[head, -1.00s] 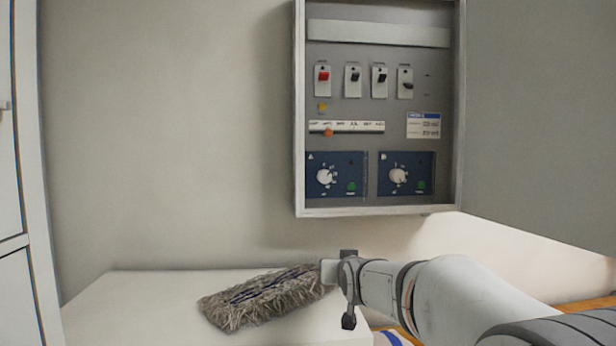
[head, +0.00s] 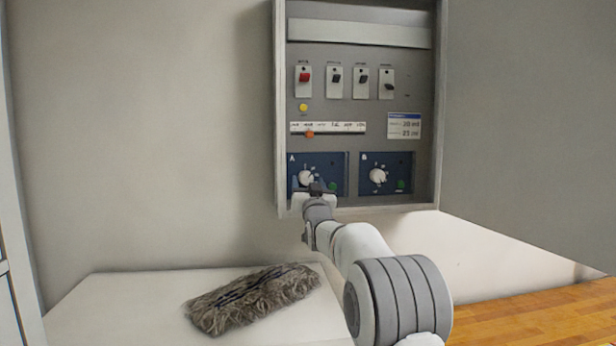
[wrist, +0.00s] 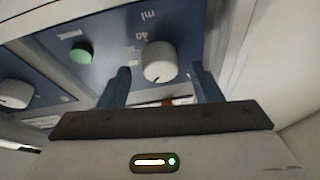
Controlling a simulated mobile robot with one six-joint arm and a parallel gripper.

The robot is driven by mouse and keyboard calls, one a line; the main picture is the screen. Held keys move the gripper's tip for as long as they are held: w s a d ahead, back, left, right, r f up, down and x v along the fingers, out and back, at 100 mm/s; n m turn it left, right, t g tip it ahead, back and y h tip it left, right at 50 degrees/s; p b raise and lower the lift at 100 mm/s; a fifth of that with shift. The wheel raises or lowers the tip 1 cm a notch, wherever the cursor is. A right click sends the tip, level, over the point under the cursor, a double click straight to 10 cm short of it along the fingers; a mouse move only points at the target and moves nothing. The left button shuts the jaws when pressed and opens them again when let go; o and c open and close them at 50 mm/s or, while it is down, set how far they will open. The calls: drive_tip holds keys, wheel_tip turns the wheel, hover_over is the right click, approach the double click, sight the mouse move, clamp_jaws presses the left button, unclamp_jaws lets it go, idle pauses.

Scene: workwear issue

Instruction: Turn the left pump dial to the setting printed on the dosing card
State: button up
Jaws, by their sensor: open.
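The left pump dial (head: 305,177) is a white round knob on the blue panel marked A, low in the open wall cabinet. It also shows in the wrist view (wrist: 159,62), where it appears between my two fingers. My gripper (head: 314,190) is open in front of panel A, just below the knob and partly covering the panel. No finger visibly touches the knob. The dosing card (head: 404,126) is white with a blue header, on the right of the cabinet; it shows two rows that seem to read 20 ml and 25 ml, with their labels too small to read.
The right dial (head: 377,176) sits on panel B. Above are several switches (head: 304,78), a yellow light (head: 303,107) and a slider strip (head: 330,127). The cabinet door (head: 530,120) stands open to the right. A shaggy grey mop head (head: 255,298) lies on the white surface (head: 110,305) below.

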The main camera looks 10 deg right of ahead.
drive_tip(key=shift+w+r, duration=0.3)
drive_tip(key=shift+w, duration=0.3)
drive_tip(key=shift+c, duration=0.6)
drive_tip(key=c, duration=0.9)
